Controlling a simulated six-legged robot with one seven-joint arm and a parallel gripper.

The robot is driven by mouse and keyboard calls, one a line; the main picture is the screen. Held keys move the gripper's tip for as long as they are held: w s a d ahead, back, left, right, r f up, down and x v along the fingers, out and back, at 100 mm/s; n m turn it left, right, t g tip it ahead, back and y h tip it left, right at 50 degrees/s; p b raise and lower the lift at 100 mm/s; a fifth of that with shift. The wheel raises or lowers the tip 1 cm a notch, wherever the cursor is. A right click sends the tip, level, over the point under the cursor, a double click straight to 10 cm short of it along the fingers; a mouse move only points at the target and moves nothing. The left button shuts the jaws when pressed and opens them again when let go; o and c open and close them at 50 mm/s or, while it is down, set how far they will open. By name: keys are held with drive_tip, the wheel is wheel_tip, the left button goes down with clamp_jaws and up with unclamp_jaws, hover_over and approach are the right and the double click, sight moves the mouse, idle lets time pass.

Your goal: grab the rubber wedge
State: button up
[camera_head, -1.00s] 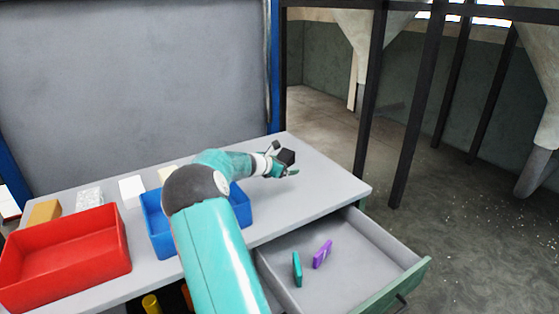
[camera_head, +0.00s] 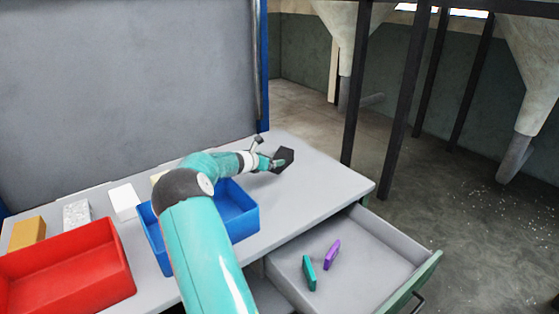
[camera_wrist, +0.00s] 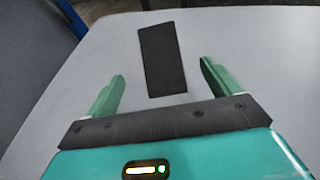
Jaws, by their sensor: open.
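The rubber wedge looks like a black block (camera_head: 284,158) near the far right end of the grey table. In the wrist view the black block (camera_wrist: 162,60) lies ahead of my gripper (camera_wrist: 160,82), roughly centred between the green fingers. Its near end reaches about level with the fingertips. My gripper (camera_head: 268,156) is open, with nothing held, just left of the block in the head view. I cannot tell how high the fingers are above the table. Part of the block's left side is close to the gripper in the head view.
A blue bin (camera_head: 240,222) and a red bin (camera_head: 122,283) stand on the table (camera_head: 332,178). White, speckled and tan blocks lie behind them. An open drawer (camera_head: 385,245) juts out in front, holding a teal block (camera_head: 309,273) and a purple block (camera_head: 332,254). The right table end is bare.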

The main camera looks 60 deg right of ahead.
sight(282, 156)
drive_tip(key=x, duration=0.5)
drive_tip(key=shift+s+d+f, duration=0.15)
drive_tip(key=shift+d, duration=0.1)
drive_tip(key=shift+s+d+f, duration=0.1)
drive_tip(key=shift+s+d, duration=0.05)
drive_tip(key=shift+d, duration=0.25)
drive_tip(key=shift+w+x, duration=0.1)
drive_tip(key=shift+x, duration=1)
drive_tip(key=shift+w+x, duration=0.15)
drive_tip(key=shift+x, duration=0.95)
drive_tip(key=shift+c, duration=0.2)
drive_tip(key=c, duration=1.1)
drive_tip(key=shift+c, duration=0.4)
